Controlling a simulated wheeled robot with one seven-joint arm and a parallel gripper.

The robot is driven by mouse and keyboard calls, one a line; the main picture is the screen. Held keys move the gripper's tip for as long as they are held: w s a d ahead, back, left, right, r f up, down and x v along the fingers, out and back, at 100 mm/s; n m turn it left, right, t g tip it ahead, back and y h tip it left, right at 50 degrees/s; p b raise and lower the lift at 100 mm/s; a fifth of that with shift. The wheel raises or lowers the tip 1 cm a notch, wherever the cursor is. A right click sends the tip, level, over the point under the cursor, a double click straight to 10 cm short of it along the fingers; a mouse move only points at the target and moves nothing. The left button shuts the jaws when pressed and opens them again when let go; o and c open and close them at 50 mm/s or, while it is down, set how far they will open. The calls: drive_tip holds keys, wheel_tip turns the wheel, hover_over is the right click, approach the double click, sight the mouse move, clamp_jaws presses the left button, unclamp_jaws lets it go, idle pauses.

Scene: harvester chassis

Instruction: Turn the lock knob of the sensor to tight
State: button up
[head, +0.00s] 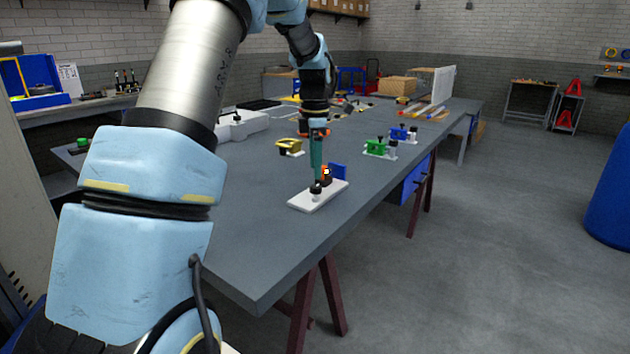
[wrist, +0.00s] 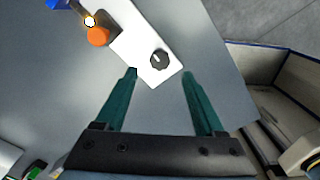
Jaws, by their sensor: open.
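The sensor is a white plate (head: 304,203) lying on the grey table, with an orange and blue part on its far end. In the wrist view the plate (wrist: 131,36) carries a black round lock knob (wrist: 159,59) with a pale pointer mark. The knob also shows in the head view (head: 316,188). The orange part (wrist: 98,36) has a bright white spot beside it. My gripper (wrist: 159,72) is open, its two green fingers apart, with the knob just ahead of the gap between the tips. In the head view my gripper (head: 317,178) points down over the plate.
A yellow fixture (head: 289,146), a green block (head: 375,147) and a blue block (head: 399,134) stand farther back on the table (head: 235,215). A white case (head: 238,123) sits at the back left. The table's near part is clear.

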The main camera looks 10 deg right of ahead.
sight(316, 186)
drive_tip(key=shift+f+p, duration=0.4)
drive_tip(key=shift+f, duration=2.3)
drive_tip(key=shift+c, duration=0.3)
clamp_jaws()
